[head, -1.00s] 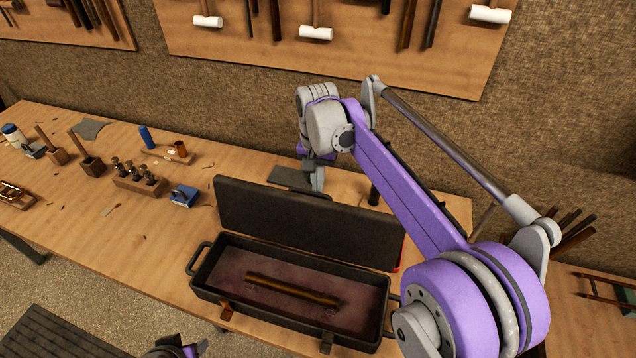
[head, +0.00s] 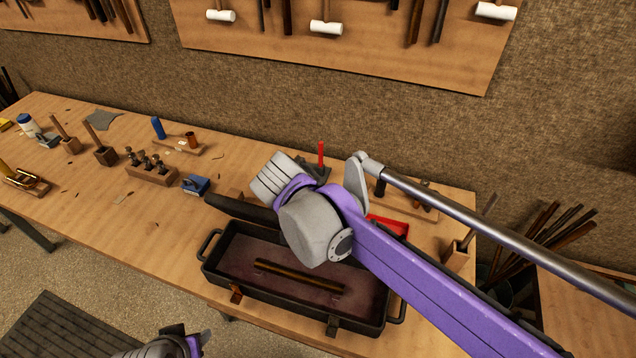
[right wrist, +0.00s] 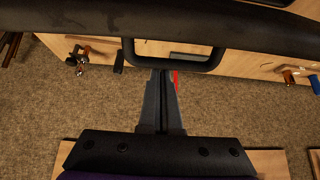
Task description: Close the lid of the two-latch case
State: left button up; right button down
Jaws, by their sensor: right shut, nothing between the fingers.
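The dark two-latch case (head: 220,262) stands on the bench with its long side toward me. A brass-coloured tube (head: 300,276) lies in its lined base. The lid (head: 240,209) shows nearly edge-on along the back, tilted forward over its hinge side; my right arm hides its right part. A left latch (head: 236,293) and a right latch (head: 332,325) hang at the front. My right gripper (right wrist: 161,74) is shut and empty, its tips at the lid's handle (right wrist: 172,62); contact is unclear. Part of my left gripper (head: 196,345) shows at the bottom edge; its jaws are unclear.
A blue block (head: 195,184), a wooden rack (head: 152,173) and other small tools stand left of the case. A red item (head: 388,226) lies behind its right end. Mallets (head: 326,27) hang on the wall board. The bench front left of the case is mostly clear.

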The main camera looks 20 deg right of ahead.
pick_arm(q)
notch_tip(320, 180, down, 13)
jog(key=s+b, duration=0.2)
jog(key=b, duration=0.9)
jog(key=shift+s+r+g, duration=0.15)
jog(key=shift+g, duration=0.15)
pick_arm(e)
jog(key=shift+s+a+f+t+h, duration=0.85)
jog(key=shift+s+a+f+t, duration=0.75)
jog(key=shift+s, duration=0.7)
jog(key=shift+s+a+f+t+h, duration=1)
jog(key=shift+s+a+f, duration=0.35)
jog(key=shift+s+f, duration=0.75)
jog(key=shift+s+a+f+t+h, duration=0.75)
jog(key=shift+s+a+f+t, duration=0.75)
jog(key=shift+s, duration=0.95)
jog(key=shift+f, duration=0.15)
pick_arm(q)
jog(key=shift+r, duration=0.1)
